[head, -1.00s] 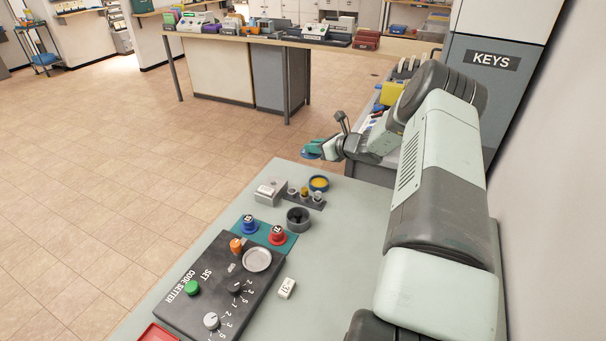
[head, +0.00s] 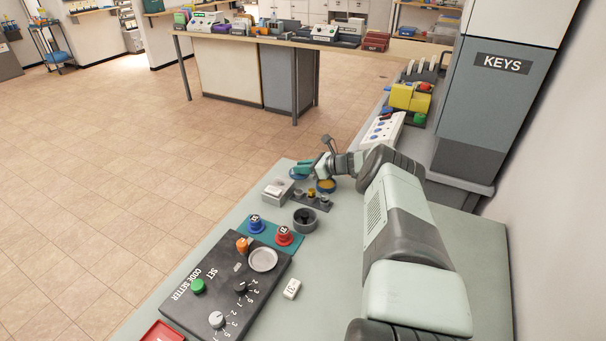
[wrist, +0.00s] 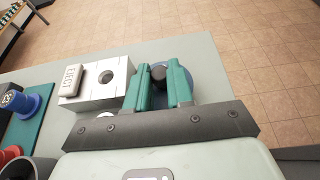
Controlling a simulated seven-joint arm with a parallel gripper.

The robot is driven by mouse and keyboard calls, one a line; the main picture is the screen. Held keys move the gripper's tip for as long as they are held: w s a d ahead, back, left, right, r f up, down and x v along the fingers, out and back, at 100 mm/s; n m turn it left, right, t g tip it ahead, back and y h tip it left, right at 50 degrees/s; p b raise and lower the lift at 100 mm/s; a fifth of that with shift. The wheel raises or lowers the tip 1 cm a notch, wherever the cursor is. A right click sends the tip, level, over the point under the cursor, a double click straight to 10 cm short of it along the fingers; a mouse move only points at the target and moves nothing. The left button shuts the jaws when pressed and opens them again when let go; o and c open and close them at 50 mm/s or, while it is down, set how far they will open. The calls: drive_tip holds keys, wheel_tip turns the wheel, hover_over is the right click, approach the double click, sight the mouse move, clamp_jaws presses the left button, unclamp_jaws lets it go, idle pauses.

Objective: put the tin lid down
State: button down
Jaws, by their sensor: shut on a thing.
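My gripper (head: 302,168) has teal fingers and is near the far edge of the table. In the wrist view the fingers (wrist: 158,72) are shut on the dark knob of the blue tin lid (wrist: 194,66). The round lid (head: 297,175) shows just under the fingers in the head view, partly hidden by them. I cannot tell whether it touches the table. The open blue tin (head: 326,186) with yellow contents stands to the right of the lid in the head view.
A grey block (head: 277,189), a small rack (head: 313,200) and a dark cup (head: 305,219) stand close by. The code setter box (head: 225,290) is nearer.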

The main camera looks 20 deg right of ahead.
drive_tip(key=shift+f, duration=1.35)
drive_tip(key=shift+f, duration=0.2)
drive_tip(key=c, duration=1)
unclamp_jaws()
drive_tip(key=shift+r, duration=0.2)
drive_tip(key=shift+s+d+r, duration=0.15)
drive_tip(key=shift+d, duration=0.1)
drive_tip(key=v, duration=1.1)
drive_tip(key=shift+s+d, duration=0.15)
drive_tip(key=shift+s, duration=0.1)
